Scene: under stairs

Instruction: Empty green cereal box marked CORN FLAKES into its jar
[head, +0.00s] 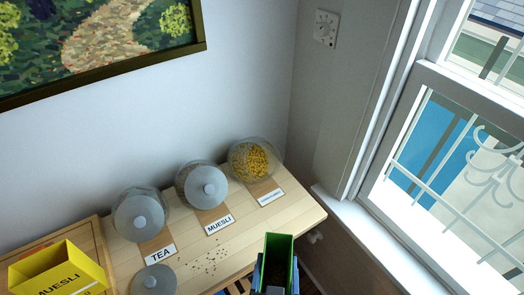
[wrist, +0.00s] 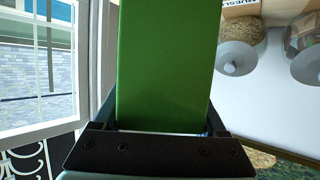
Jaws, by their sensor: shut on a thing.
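The green box (head: 279,246) is upright at the bottom of the head view, its open top facing up and its inside dark. My gripper (head: 276,274) is shut on it, one finger on each side. The green box also fills the middle of the wrist view (wrist: 167,65); no print shows on that face. An open glass jar (head: 255,160) with yellow flakes inside stands at the back right of the wooden counter (head: 305,207). Its label (head: 271,197) is too small to read. The box is in front of this jar and apart from it. A loose grey lid (head: 153,280) lies at the front left.
Lidded jars labelled TEA (head: 139,216) and MUESLI (head: 203,187) stand left of the open jar. A yellow MUESLI box (head: 60,268) stands at far left. Crumbs (head: 210,258) lie on the counter's middle. A wall and window (head: 450,150) bound the right side.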

